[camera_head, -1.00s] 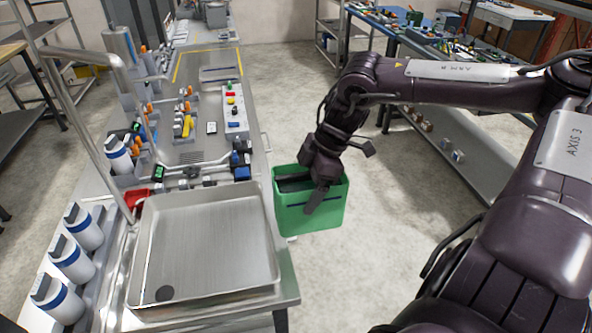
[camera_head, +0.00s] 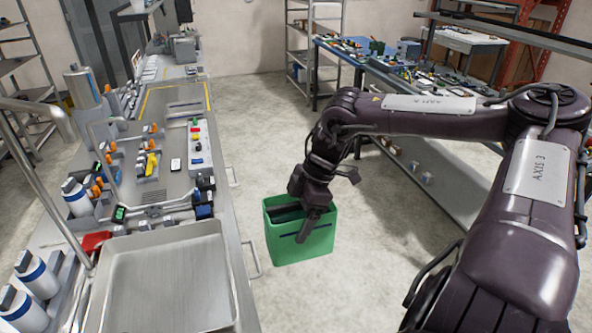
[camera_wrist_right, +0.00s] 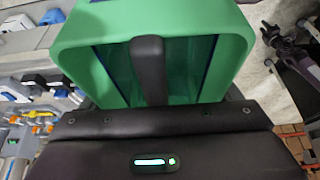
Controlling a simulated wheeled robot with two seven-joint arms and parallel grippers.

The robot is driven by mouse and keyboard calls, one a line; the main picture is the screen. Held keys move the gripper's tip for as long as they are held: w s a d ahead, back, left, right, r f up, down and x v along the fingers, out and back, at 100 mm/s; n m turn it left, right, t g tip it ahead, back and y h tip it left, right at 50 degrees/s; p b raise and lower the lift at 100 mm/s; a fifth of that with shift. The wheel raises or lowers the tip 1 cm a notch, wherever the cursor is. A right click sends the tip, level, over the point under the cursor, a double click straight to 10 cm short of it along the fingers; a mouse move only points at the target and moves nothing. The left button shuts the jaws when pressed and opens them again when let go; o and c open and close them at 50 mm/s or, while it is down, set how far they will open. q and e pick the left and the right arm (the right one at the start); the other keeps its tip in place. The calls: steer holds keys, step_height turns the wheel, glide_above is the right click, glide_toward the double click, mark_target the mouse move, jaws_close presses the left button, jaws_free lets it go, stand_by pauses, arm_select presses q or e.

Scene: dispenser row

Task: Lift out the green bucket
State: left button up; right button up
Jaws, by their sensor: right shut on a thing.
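The green bucket (camera_head: 299,247) hangs upright from my right gripper (camera_head: 306,222), to the right of the steel counter and apart from it in the head view. My right gripper is shut on the bucket's wall, with one finger outside the front face. In the right wrist view the bucket (camera_wrist_right: 75,58) fills the upper middle, its opening towards the camera, and a dark finger (camera_wrist_right: 149,70) reaches inside it. The inside that shows looks empty. My left gripper is not in view.
The steel counter (camera_head: 228,262) with a sink basin (camera_head: 165,275) stands on the left, with a rail handle (camera_head: 250,262) close to the bucket. A blue workbench (camera_head: 345,58) stands at the back right. Open floor (camera_head: 262,130) lies between them.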

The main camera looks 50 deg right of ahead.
mark_target(294, 203)
steer(key=shift+w+r, duration=0.1)
steer(key=shift+r, duration=0.15)
steer(key=shift+r+p, duration=1.9)
steer(key=shift+r, duration=0.35)
steer(key=shift+f, duration=0.1)
